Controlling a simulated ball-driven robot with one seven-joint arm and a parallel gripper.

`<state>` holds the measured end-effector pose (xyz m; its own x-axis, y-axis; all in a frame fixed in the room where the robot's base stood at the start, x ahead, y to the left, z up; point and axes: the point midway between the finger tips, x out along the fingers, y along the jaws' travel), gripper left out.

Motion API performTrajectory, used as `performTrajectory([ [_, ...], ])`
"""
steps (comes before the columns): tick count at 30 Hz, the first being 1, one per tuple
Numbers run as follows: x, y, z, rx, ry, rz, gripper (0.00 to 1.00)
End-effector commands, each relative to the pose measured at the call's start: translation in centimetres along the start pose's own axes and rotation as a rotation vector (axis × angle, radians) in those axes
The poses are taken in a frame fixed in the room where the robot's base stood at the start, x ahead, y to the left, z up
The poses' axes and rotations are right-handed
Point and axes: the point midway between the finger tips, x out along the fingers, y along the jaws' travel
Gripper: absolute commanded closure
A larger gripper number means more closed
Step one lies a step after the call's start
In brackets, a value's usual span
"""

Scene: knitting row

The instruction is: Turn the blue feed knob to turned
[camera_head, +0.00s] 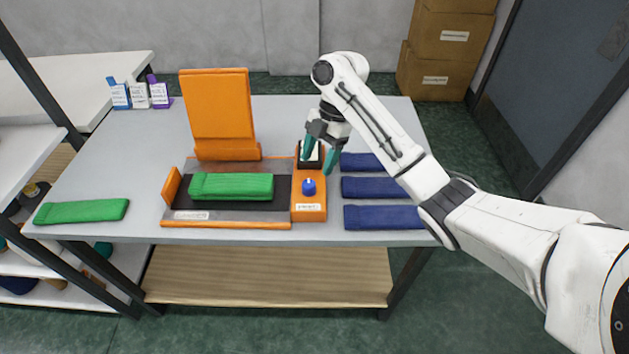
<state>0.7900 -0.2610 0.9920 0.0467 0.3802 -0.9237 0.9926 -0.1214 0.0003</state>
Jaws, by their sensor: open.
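The blue feed knob (309,187) stands on the front part of an orange control box (309,211) at the right end of the machine on the table. My gripper (320,158) is above and behind the knob, over the back of the box. Its two teal fingers are apart, with nothing seen between them. The fingers do not appear to touch the knob. A dark part with a pale face at the back of the box is partly hidden by the gripper.
A green folded knit (232,186) lies on the machine bed beside an upright orange panel (220,110). Another green knit (82,211) lies left. Several dark blue knits (380,187) lie right, under my arm. Small boxes (140,94) stand at back left. The table's front edge (120,236) is clear.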

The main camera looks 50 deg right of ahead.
Motion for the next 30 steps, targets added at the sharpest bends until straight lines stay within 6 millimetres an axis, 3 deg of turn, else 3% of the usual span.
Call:
performTrajectory([
  [1, 1.5, 0.0, -0.1, -0.001, 0.004, -0.003, 0.36],
  [6, 4.4, 0.0, 0.0, 0.0, 0.003, -0.002, 0.36],
  [12, 6.2, -0.1, 0.0, 0.002, 0.0, -0.002, 0.36],
  [24, 6.9, 0.0, 0.0, 0.001, 0.0, 0.001, 0.36],
  [30, 6.8, 0.0, 0.0, 0.001, 0.0, 0.0, 0.55],
])
